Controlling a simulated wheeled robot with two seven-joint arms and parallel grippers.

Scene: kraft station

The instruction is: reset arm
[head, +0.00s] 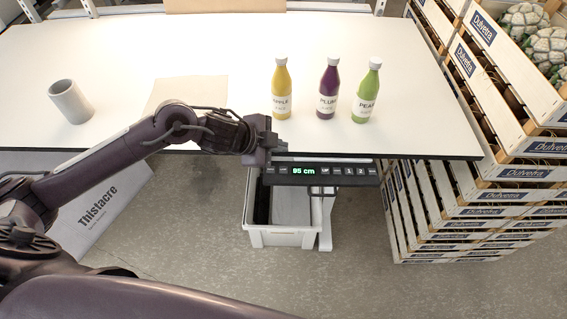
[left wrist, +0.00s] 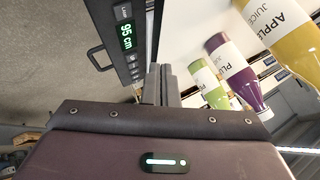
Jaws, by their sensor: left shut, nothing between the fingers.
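My left arm reaches in from the left in the head view, and its gripper (head: 277,146) is at the table's front edge, just above the height control panel. In the left wrist view the two fingers (left wrist: 161,84) are together with nothing between them. The fingertips look close to the panel; I cannot tell whether they touch it. My right gripper is not in view. The control panel (head: 322,171) reads 95 cm and also shows in the left wrist view (left wrist: 127,40).
An apple bottle (head: 281,90), a plum bottle (head: 328,90) and a pear bottle (head: 367,92) stand upright on the white table (head: 420,115). A grey cup (head: 71,102) stands at left. A white bin (head: 284,237) is below. Crates (head: 455,190) are stacked at right.

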